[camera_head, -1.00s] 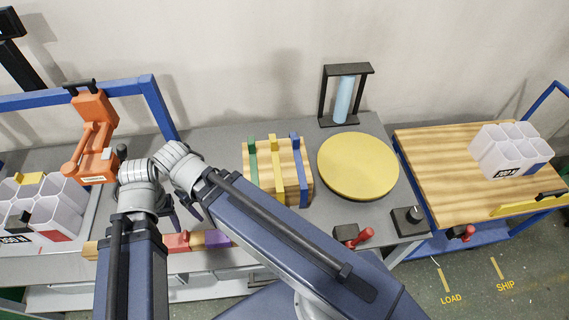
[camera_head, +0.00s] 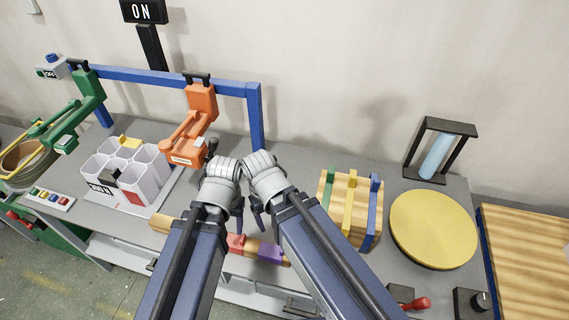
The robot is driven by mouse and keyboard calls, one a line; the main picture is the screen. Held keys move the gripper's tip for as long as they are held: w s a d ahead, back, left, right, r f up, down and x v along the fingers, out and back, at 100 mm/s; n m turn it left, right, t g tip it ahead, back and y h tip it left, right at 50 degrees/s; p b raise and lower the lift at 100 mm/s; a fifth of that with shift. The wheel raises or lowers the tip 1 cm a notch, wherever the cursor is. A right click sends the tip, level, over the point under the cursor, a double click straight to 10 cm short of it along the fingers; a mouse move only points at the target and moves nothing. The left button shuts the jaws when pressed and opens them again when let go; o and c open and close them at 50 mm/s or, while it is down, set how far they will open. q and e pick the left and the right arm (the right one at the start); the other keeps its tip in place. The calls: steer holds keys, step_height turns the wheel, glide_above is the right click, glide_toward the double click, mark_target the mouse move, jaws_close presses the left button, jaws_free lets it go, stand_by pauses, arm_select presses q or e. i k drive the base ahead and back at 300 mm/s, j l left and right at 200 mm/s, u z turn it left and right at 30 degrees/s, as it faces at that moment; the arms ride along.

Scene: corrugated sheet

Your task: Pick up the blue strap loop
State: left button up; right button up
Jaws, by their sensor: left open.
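The blue strap loop (camera_head: 374,202) stands upright around the right side of a tan layered stack (camera_head: 338,206) on the grey bench. A yellow strap (camera_head: 350,195) and a green strap (camera_head: 325,190) stand beside it to the left. My left gripper (camera_head: 246,215) is open in the middle of the head view, left of the stack and well apart from the blue strap loop. Dark fingers show below the grey wrists. My right arm's wrist is beside the left one, and its fingers cannot be clearly made out.
A round yellow disc (camera_head: 433,230) lies right of the stack, with a black frame holding a light-blue cylinder (camera_head: 435,158) behind. An orange tool (camera_head: 196,125) and a green tool (camera_head: 77,112) hang on a blue rail. White bins (camera_head: 145,175) stand at left. Coloured blocks (camera_head: 270,253) line the front edge.

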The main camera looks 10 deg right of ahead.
mark_target(375, 184)
steer(key=z, duration=1.35)
steer(key=u, duration=1.35)
steer(key=j+z, duration=0.2)
steer(key=z, duration=0.25)
steer(key=j+z, duration=0.15)
steer(key=z, duration=0.35)
